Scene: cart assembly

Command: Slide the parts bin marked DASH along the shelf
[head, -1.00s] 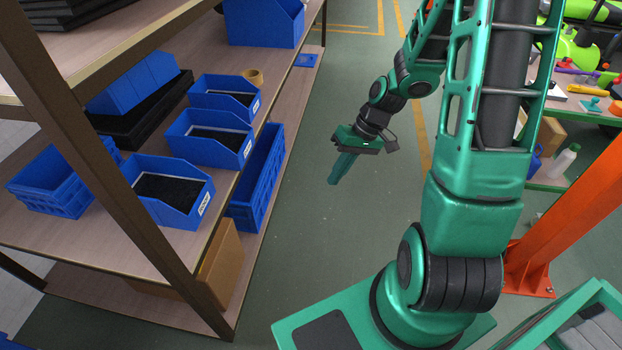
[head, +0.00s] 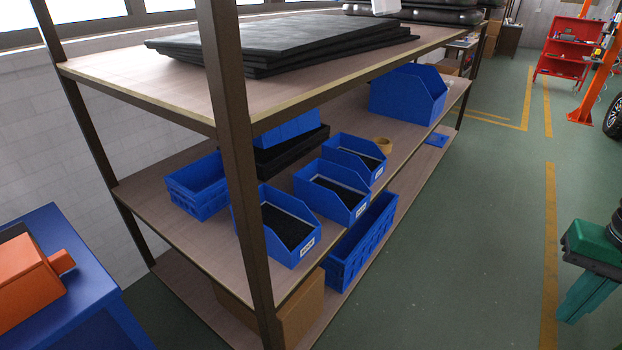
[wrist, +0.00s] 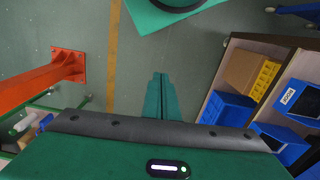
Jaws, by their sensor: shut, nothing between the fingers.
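Three blue open-front parts bins with small white labels stand in a row on the middle shelf (head: 190,240) in the head view: a near bin (head: 252,222), a middle bin (head: 322,206) and a far bin (head: 347,157). The labels are too small to read, so I cannot tell which is DASH. The wrist view shows a labelled blue bin (wrist: 298,108) at the right, its label not clearly legible. My gripper (head: 572,312) is at the right edge of the head view, over the floor, well apart from the shelf. In the wrist view its fingers (wrist: 160,88) are together and empty.
A blue crate (head: 197,190) stands behind the bins at left; a large blue bin (head: 405,97) and a tape roll (head: 383,144) stand farther along. A rack post (head: 232,150) partly hides the near bin. An upper shelf (head: 140,88) overhangs. The aisle floor (head: 470,230) is clear.

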